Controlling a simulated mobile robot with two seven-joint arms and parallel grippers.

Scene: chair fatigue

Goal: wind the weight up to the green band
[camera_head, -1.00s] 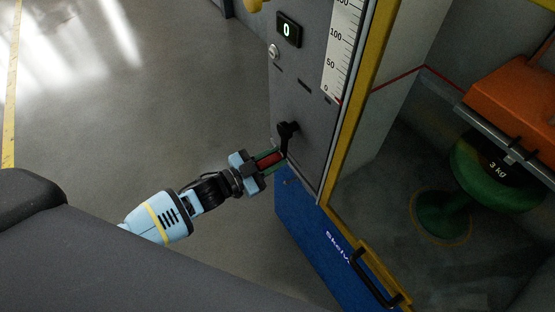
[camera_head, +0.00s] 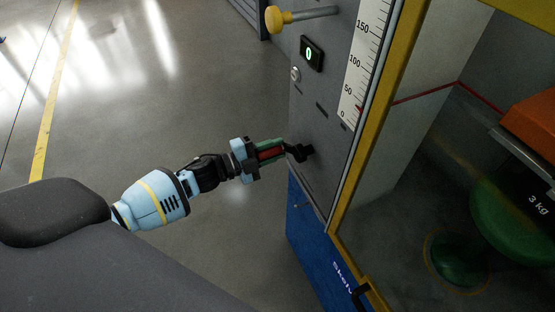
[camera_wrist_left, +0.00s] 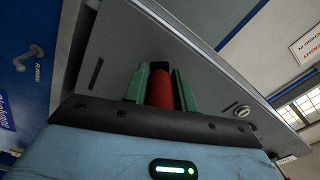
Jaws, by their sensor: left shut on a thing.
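My left gripper (camera_head: 270,151) is shut on the red handle (camera_head: 271,154) of a black crank (camera_head: 301,152) on the grey panel. The crank's arm points left from its hub. In the left wrist view the red handle (camera_wrist_left: 162,90) sits between the two green fingers. A white scale (camera_head: 366,62) has a small red pointer (camera_head: 360,108) between 0 and 50. A dark piece marked 3 kg (camera_head: 537,205) sits behind the yellow frame, below an orange block (camera_head: 532,125) and by a green round stand (camera_head: 510,230). No green band shows on the visible scale. My right gripper is not in view.
A small display (camera_head: 311,54) reads 0. A yellow knob (camera_head: 279,19) sticks out above it. A yellow frame post (camera_head: 382,100) stands right of the scale. A blue lower panel (camera_head: 312,250) lies below the crank. The floor (camera_head: 190,95) left of the cabinet is clear.

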